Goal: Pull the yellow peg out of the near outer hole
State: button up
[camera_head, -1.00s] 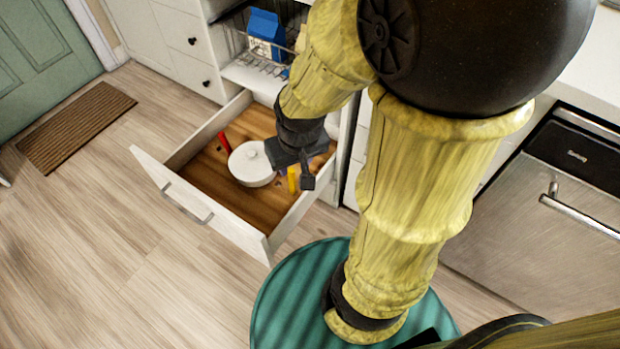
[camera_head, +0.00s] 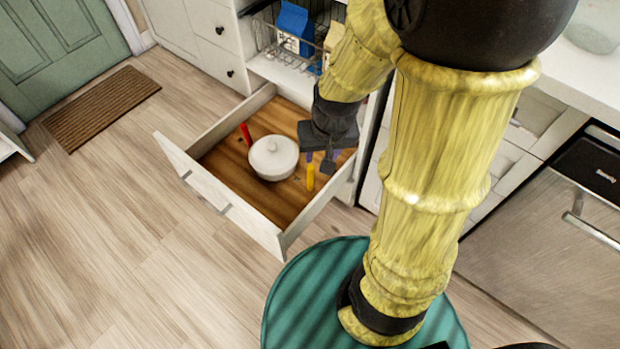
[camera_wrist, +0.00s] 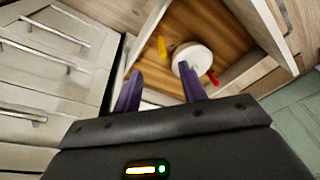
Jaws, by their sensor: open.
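The yellow peg (camera_head: 310,177) stands upright in the wooden floor of the open drawer, near the drawer's front right side. In the wrist view the yellow peg (camera_wrist: 162,46) shows beyond my fingers, near the white pot. My gripper (camera_head: 321,164) is above the drawer, just right of and above the peg in the head view. It is open, with its two purple fingers (camera_wrist: 160,85) apart and nothing between them. The peg is not between the fingers. The hole under the peg is too small to make out.
A white lidded pot (camera_head: 273,158) sits in the drawer (camera_head: 222,194), left of the peg. A red peg (camera_head: 246,133) stands behind the pot. A wire basket (camera_head: 268,42) with a blue carton (camera_head: 294,27) is above the drawer. Open floor (camera_head: 110,200) lies left.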

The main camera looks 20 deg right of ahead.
aim_at(311, 167)
jog(key=w+f+m+p, duration=0.1)
jog(key=w+f+m, duration=0.2)
jog(key=f, duration=0.4)
jog(key=w+f+m+g+p, duration=0.1)
jog(key=w+f+m+p, duration=0.1)
jog(key=f, duration=0.6)
jog(key=w+f+m+g+p, duration=0.1)
jog(key=w+f+m+p, duration=0.1)
jog(key=w+f+m, duration=0.2)
jog(key=shift+w+d+f, duration=0.15)
jog(key=shift+w+f, duration=0.55)
jog(key=shift+f, duration=0.2)
jog(key=shift+w+d+f, duration=0.15)
jog(key=shift+w+f, duration=0.5)
jog(key=shift+f, duration=0.45)
